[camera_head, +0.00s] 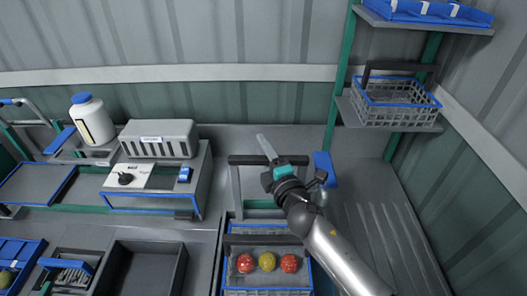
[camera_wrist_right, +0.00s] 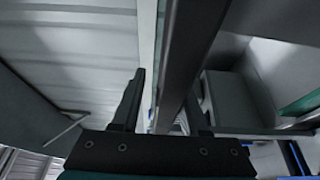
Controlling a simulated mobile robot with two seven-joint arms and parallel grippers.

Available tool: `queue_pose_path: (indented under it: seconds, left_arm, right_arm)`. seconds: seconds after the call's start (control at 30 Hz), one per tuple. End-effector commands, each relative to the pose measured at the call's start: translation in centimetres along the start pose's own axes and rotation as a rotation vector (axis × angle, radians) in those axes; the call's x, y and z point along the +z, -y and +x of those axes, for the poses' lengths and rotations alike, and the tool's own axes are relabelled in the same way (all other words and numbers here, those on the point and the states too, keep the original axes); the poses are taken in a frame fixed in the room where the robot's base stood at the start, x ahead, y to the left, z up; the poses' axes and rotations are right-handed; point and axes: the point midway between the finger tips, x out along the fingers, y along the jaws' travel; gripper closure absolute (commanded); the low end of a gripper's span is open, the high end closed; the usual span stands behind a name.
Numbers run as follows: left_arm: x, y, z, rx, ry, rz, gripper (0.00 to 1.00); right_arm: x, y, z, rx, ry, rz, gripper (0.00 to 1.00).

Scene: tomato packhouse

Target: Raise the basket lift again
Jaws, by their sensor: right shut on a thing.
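The basket lift shows as a grey frame with a dark crossbar (camera_head: 246,160) on upright posts, at the middle of the head view. My right gripper (camera_head: 268,153) is at this crossbar, its arm coming from the lower right. In the right wrist view a dark bar (camera_wrist_right: 192,60) runs between the two fingers of my right gripper (camera_wrist_right: 165,105), which is shut on it. Below the crossbar, a grey basket (camera_head: 227,270) with a blue rim and dark handle holds two red tomatoes (camera_head: 246,263) and a yellow one (camera_head: 267,262). My left gripper is not in view.
A grey machine (camera_head: 158,139) stands left of the lift, with a white bottle (camera_head: 92,119) beyond it. An empty basket (camera_head: 394,105) sits on a shelf at the right. A dark open bin (camera_head: 143,269) is at the lower left. Ribbed walls close the back and right.

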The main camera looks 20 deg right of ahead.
Motion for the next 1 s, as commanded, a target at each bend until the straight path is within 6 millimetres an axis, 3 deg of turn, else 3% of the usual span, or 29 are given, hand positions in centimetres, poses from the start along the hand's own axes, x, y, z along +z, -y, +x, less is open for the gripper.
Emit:
queue_pose_path:
  seconds: [0.2,0.57,1.0]
  left_arm:
    - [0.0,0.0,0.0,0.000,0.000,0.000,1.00]
    - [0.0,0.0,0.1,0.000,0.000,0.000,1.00]
    - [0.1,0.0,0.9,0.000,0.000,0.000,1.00]
  right_arm:
    - [0.0,-0.1,0.0,0.001,0.001,0.000,0.43]
    - [0.0,0.2,-0.7,-0.004,0.000,0.002,0.43]
    - [0.0,0.4,-7.3,-0.005,0.000,0.003,0.43]
